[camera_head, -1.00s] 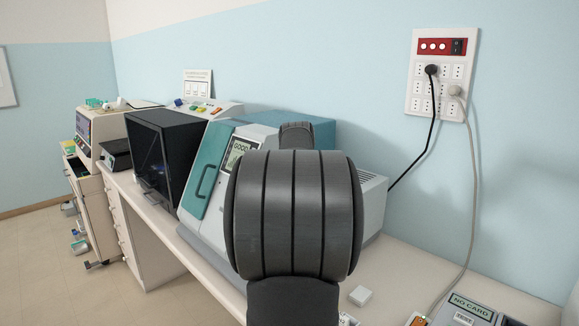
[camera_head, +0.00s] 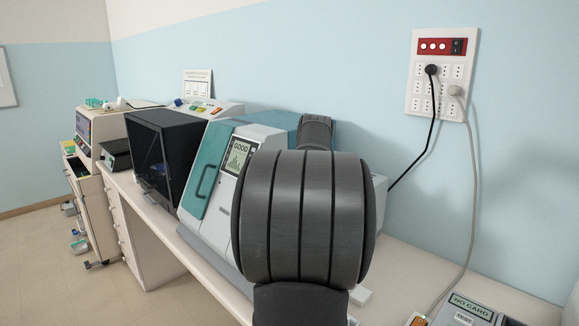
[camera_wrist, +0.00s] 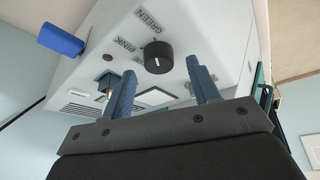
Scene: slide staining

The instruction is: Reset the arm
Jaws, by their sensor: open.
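My gripper (camera_wrist: 162,66) is open in the wrist view, its two blue fingers apart with nothing held between them. Just beyond the fingers is a pale machine (camera_wrist: 205,28) with a black knob (camera_wrist: 158,57) and the labels GREEN and PINK. I cannot tell whether the fingers touch it. In the head view my dark arm covers the lower middle, and my gripper is hidden behind it. A pale machine with a teal door (camera_head: 204,169) and a screen (camera_head: 240,158) reading GOOD stands behind my arm, partly covered.
A black box-shaped device (camera_head: 165,160) stands left of the teal-door machine on the bench. A NO CARD device (camera_head: 468,308) lies at the lower right. A wall socket panel (camera_head: 440,75) has cables hanging to the bench. A blue block (camera_wrist: 61,40) sticks out in the wrist view.

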